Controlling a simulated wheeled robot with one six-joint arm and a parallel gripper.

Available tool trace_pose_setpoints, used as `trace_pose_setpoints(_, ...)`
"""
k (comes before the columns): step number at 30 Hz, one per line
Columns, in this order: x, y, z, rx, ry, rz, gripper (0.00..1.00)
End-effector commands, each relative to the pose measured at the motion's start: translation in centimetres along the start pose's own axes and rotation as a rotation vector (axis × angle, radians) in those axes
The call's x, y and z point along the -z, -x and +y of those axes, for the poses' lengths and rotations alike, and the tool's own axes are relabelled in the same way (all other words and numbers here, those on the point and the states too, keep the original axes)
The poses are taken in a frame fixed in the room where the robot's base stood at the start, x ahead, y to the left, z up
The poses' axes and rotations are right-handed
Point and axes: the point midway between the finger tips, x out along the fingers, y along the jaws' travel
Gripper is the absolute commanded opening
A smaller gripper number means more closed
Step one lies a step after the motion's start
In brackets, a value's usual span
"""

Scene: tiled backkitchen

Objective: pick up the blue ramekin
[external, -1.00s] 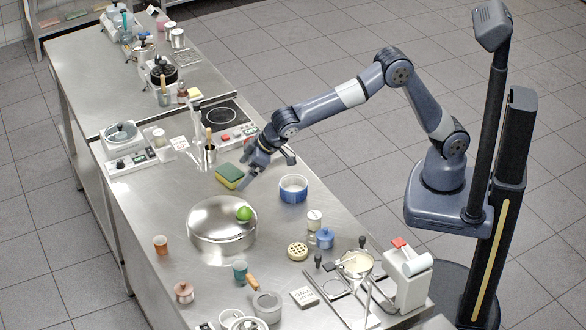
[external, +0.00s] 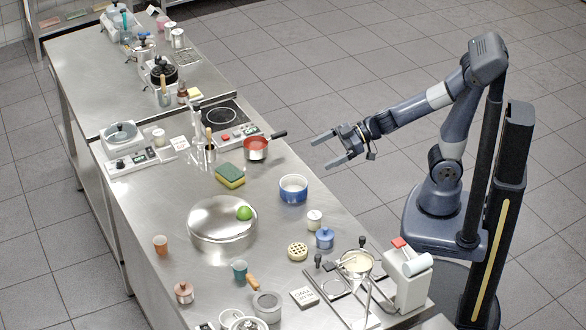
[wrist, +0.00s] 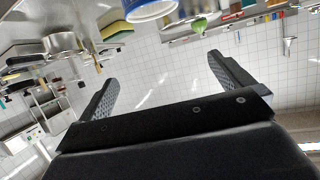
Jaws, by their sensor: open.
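The blue ramekin (external: 293,191), a round blue dish with a white inside, stands upright on the steel counter, right of the middle and near its right edge. In the wrist view it (wrist: 150,12) shows at the top, cut off by the frame. My gripper (external: 320,151) is open and empty, up and to the right of the ramekin in the external view, apart from it. It appears beyond the counter's edge, over the floor. In the wrist view both fingers (wrist: 163,72) are spread with nothing between them.
A yellow-green sponge (external: 230,177) and a red-filled saucepan (external: 256,149) stand behind the ramekin. A white jar (external: 314,220) and a small blue lidded pot (external: 324,238) stand in front.

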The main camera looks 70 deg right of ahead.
Motion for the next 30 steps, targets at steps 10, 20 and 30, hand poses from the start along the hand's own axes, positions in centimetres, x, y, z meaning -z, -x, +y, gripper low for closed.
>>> trace_pose_setpoints(10, -4.4, -1.7, 0.0, 0.0, -0.005, -0.007, 1.0)
trace_pose_setpoints(20, -6.9, -3.3, 0.1, -0.002, -0.001, -0.001, 1.0)
trace_pose_setpoints(30, -6.8, -7.7, 0.1, -0.002, 0.0, -0.002, 1.0)
